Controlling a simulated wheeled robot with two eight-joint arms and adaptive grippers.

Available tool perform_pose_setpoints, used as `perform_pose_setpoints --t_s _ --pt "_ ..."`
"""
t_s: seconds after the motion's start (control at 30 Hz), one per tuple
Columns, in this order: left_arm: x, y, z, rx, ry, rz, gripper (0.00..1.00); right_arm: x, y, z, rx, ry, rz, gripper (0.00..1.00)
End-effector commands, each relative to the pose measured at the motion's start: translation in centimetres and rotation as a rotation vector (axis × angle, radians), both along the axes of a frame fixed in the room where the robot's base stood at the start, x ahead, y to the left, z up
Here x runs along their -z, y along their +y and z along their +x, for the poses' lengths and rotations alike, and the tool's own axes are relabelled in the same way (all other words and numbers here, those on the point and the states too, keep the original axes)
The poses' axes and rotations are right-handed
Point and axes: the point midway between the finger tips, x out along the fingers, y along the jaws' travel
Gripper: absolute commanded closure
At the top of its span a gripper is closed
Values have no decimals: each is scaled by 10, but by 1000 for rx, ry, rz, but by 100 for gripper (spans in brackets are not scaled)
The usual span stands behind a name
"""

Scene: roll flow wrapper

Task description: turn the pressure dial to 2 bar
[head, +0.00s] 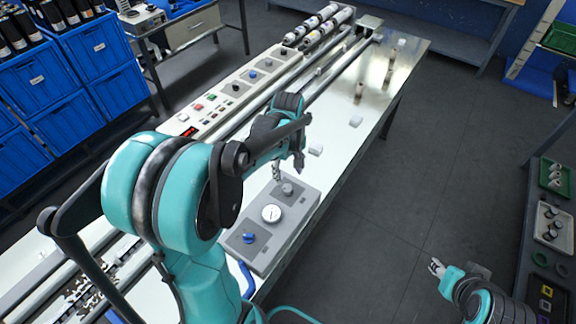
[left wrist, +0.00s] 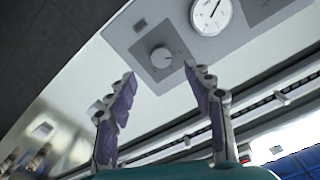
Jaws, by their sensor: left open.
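A grey box (head: 300,213) on the bench carries a round white gauge (head: 271,213), a grey dial (head: 287,188) and a blue knob (head: 248,238). In the left wrist view the grey dial (left wrist: 161,57) sits on a darker square plate with a small mark beside it. The gauge (left wrist: 211,13) is partly cut off at the top; its reading is too small to tell. My left gripper (left wrist: 158,75) is open and empty, its fingertips apart near the grey dial, which lies ahead between them. My right gripper (head: 437,267) is away at the lower right, over the floor.
A long control panel (head: 236,88) with buttons and rails runs along the bench behind the box. A small white block (head: 315,149) lies just beyond the box. Blue crates (head: 98,45) stand at left, and a shelf with trays (head: 552,230) at right.

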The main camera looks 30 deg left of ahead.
Motion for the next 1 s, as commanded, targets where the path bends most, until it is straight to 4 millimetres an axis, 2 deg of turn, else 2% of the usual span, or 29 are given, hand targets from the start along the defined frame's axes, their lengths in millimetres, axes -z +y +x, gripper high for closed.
perform_pose_setpoints --t_s 0.17,0.4,0.6,0.93,0.97,1.0 --pt "13 4 3 -35 19 -5 48 2 0 0 0 0 0 60" --pt "54 4 3 -33 18 -4 48 19 0 0 0 0 0 60" --pt "77 4 2 -32 17 -5 48 27 0 0 0 0 0 60" --pt "80 4 2 -31 17 -4 48 27 0 0 0 0 0 60" --pt "80 4 2 -31 17 -4 50 27 0 0 0 0 0 60" --pt "80 4 2 -31 17 -4 61 27 0 0 0 0 0 60"
